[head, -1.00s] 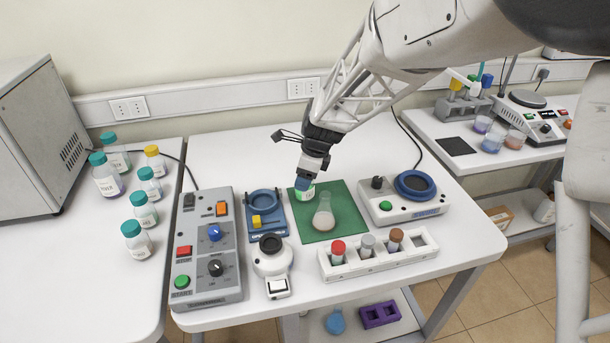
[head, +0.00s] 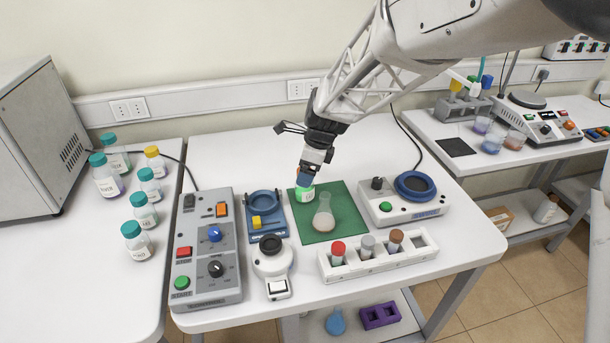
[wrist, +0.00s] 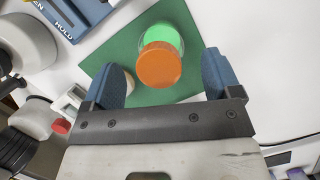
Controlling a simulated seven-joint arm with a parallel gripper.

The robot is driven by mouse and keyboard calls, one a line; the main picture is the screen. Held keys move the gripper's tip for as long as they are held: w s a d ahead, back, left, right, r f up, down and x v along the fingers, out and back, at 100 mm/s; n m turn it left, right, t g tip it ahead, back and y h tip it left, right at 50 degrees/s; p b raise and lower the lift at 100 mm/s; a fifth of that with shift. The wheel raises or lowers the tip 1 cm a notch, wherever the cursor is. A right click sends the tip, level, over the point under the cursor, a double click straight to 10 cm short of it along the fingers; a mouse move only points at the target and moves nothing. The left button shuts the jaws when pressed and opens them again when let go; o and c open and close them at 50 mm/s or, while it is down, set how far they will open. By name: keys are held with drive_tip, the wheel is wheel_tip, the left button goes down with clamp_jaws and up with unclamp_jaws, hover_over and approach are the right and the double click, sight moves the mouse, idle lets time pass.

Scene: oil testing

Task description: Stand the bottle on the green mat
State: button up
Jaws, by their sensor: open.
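The bottle has an orange cap and a bright green body. In the head view the bottle (head: 305,195) stands on the back left part of the green mat (head: 338,226), and it looks upright. In the wrist view I look down on the bottle's cap (wrist: 158,66), with the green body (wrist: 163,37) beyond it. My gripper (head: 306,180) is just above the bottle, pointing down. Its blue fingers are open on either side of the cap, with gaps between. The fingers partly hide the cap in the head view.
A conical flask (head: 323,217) stands on the mat close beside the bottle. A white rack (head: 380,262) with several vials is in front. A blue stand (head: 266,222) is left of the mat, and a white device with a blue ring (head: 405,197) is to the right.

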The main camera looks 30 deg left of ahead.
drive_tip(key=v, duration=0.9)
drive_tip(key=shift+r, duration=0.15)
idle(0.4)
drive_tip(key=s+d+r+n+t, duration=0.1)
drive_tip(key=s+d+r+n, duration=0.1)
drive_tip(key=d, duration=0.8)
drive_tip(key=s+d+r+n, duration=0.1)
drive_tip(key=d+r+n, duration=0.15)
drive_tip(key=d, duration=0.75)
drive_tip(key=s+d+r+n+t, duration=0.1)
drive_tip(key=s+d+r+n, duration=0.1)
drive_tip(key=d, duration=0.9)
drive_tip(key=s+d+f+n+t+h, duration=0.1)
drive_tip(key=s+d+n, duration=0.5)
drive_tip(key=s+d, duration=1.2)
drive_tip(key=d+f+h, duration=0.1)
drive_tip(key=d+h, duration=0.1)
drive_tip(key=d, duration=0.1)
drive_tip(key=shift+s+d+f+n+t, duration=0.2)
drive_tip(key=shift+d+f+n+t, duration=0.1)
drive_tip(key=shift+n+t, duration=0.1)
